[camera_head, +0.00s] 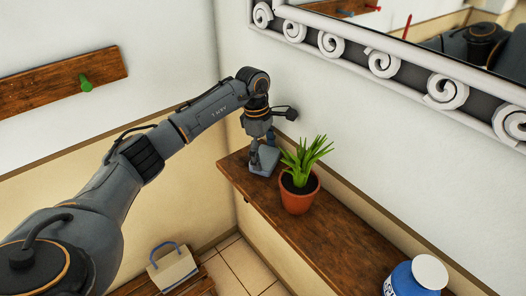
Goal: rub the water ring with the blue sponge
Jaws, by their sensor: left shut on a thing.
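My left gripper (262,152) reaches down over the far left end of the wooden shelf (338,238). It is shut on a small grey-blue block, which looks like the blue sponge (265,168). The sponge is low at the shelf top, left of the potted plant; I cannot tell whether it touches the wood. I cannot make out the water ring; the gripper and sponge cover part of that shelf end. My right gripper is not in view.
A green plant in a terracotta pot (299,196) stands close to the right of the sponge. A blue jar with a white lid (415,280) is at the near right. The shelf between them is clear. A framed mirror (400,62) hangs above. A bag (174,268) sits below left.

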